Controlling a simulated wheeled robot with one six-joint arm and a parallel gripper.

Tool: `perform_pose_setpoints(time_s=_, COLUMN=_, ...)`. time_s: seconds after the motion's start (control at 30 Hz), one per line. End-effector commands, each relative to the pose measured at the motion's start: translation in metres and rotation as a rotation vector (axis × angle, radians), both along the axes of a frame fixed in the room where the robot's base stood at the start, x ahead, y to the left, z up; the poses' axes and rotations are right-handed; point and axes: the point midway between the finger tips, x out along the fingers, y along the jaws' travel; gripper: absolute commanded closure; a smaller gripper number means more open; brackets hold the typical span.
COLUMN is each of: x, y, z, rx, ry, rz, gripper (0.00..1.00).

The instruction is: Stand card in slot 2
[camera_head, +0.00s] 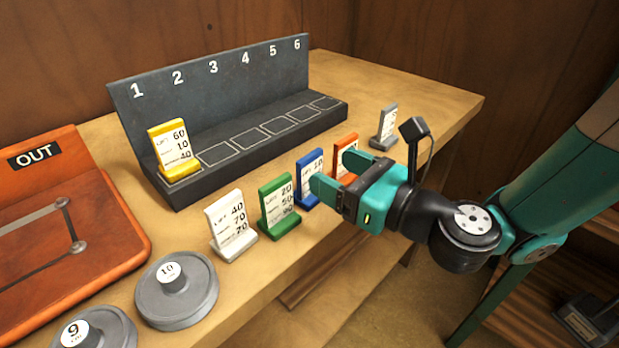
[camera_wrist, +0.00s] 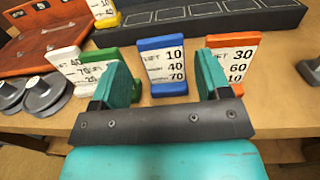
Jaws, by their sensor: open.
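A dark rack (camera_head: 240,168) has slots numbered 1 to 6. A yellow card (camera_head: 171,147) stands in slot 1; slot 2 (camera_head: 217,153) is an empty outlined square. On the table in front stand a white card (camera_head: 231,222), a green card (camera_head: 280,203), a blue card (camera_head: 308,170) and an orange card (camera_head: 346,148). A grey card (camera_head: 384,127) stands farther right. My gripper (camera_head: 338,176) is open and empty, its fingers pointing toward the blue and orange cards. In the wrist view the blue card (camera_wrist: 163,62) shows between the fingers, apart from both; the right finger partly covers the orange card (camera_wrist: 238,58).
An orange OUT board (camera_head: 95,235) lies at the left, with two grey round weights (camera_head: 177,288) (camera_head: 100,335) near the table's front edge. A wooden wall stands behind.

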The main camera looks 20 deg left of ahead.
Motion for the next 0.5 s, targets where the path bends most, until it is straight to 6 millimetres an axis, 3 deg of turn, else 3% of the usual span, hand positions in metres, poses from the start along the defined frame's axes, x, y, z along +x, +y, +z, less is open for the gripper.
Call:
perform_pose_setpoints(time_s=0.3, x=0.013, y=0.039, z=0.007, rx=0.000, ry=-0.002, rz=0.004, gripper=0.30)
perform_pose_setpoints(time_s=0.5, x=0.016, y=0.047, z=0.004, rx=0.000, ry=0.001, rz=0.001, gripper=0.30)
